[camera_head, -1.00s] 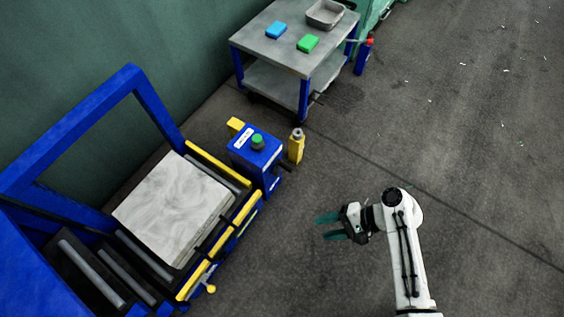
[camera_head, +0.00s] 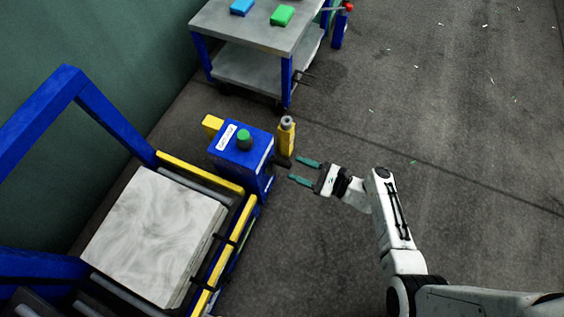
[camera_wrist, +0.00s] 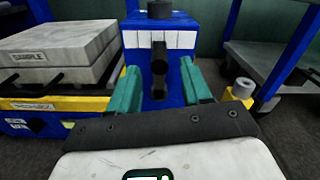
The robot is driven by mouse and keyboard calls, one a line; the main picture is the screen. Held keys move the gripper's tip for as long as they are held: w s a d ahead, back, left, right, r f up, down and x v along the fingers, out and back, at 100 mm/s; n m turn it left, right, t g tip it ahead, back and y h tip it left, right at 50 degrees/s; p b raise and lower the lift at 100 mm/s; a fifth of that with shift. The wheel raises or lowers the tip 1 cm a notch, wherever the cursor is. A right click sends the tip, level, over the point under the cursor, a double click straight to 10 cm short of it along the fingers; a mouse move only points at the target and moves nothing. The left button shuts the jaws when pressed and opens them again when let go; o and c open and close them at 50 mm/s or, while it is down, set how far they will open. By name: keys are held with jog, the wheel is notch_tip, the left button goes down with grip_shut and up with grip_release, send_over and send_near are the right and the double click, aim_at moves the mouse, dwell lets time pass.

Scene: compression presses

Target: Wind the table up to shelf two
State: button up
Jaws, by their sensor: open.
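A blue box (camera_head: 241,160) with a green knob (camera_head: 244,139) on top stands beside the press. A dark handle (camera_head: 283,161) sticks out from its side towards my gripper. In the wrist view the blue box (camera_wrist: 180,35) is straight ahead, and the black handle (camera_wrist: 158,62) lies between the fingers in the picture. My gripper (camera_head: 303,171) has teal fingers spread apart and empty. In the head view the fingertips are close to the handle; I cannot tell whether they touch it. A yellow post (camera_head: 286,138) with a grey top stands right behind the handle.
A blue press frame (camera_head: 95,110) with yellow edges and a pale slab (camera_head: 150,235) is at the left. The slab's label reads SAMPLE in the wrist view. A grey cart (camera_head: 262,73) stands at the back with blue and green blocks.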

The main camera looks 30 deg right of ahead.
aim_at(274, 160)
jog(key=b+x, duration=0.1)
jog(key=x, duration=0.5)
jog(key=shift+s, duration=0.1)
grip_shut()
dwell(0.3)
